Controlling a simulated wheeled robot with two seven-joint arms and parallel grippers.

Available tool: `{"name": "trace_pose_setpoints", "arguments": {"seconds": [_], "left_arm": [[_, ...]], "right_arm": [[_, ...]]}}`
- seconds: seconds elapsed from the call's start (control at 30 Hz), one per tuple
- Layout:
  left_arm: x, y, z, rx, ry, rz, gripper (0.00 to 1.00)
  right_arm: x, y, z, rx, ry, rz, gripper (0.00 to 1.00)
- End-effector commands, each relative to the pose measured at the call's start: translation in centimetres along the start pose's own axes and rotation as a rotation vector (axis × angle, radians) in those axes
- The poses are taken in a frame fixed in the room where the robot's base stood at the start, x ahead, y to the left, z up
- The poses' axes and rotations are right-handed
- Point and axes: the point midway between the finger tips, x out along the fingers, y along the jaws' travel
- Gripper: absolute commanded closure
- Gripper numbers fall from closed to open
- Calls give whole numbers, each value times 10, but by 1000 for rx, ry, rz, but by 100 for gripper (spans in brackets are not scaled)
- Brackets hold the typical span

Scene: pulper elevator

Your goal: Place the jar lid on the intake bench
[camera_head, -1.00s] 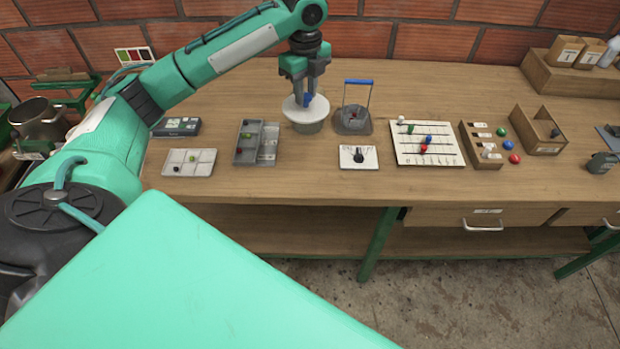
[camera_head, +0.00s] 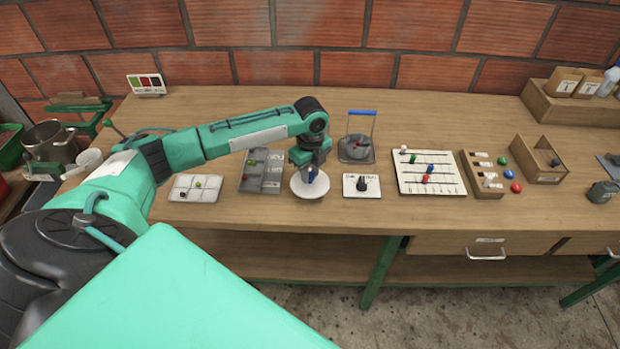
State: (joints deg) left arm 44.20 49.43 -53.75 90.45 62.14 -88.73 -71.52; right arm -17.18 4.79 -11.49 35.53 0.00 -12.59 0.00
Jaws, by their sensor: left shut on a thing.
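The jar lid (camera_head: 304,190) is a white disc with a blue knob, close to the front part of the wooden intake bench (camera_head: 330,218). My left gripper (camera_head: 311,174) is above it, pointing down and shut on the blue knob. The lid looks about level, at or just above the bench top; I cannot tell whether it touches. The lid lies between a grey compartment tray and a white dial plate. The jar is not visible; my left wrist covers the area behind the lid. My right gripper is not in view.
The grey tray (camera_head: 247,181) is close on the left and the dial plate (camera_head: 351,190) close on the right. A blue-handled grey holder (camera_head: 356,150) stands behind. A slider board (camera_head: 410,185) is further right. Bare wood lies in front of the lid.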

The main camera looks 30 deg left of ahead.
Motion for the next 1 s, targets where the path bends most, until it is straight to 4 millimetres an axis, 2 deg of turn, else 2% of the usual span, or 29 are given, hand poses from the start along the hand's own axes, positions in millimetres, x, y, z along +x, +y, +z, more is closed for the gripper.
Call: {"name": "trace_pose_setpoints", "arguments": {"seconds": [0.23,0.6,0.63,0.73,1.0], "left_arm": [[34,1,0,1,0,3,100],[38,0,0,1,0,1,100],[38,0,0,1,-1,1,70],[38,0,0,1,-1,1,53],[37,0,0,1,-1,1,53]], "right_arm": [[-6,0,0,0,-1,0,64],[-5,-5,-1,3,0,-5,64],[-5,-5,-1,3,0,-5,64],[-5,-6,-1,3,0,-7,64],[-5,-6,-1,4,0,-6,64]]}}
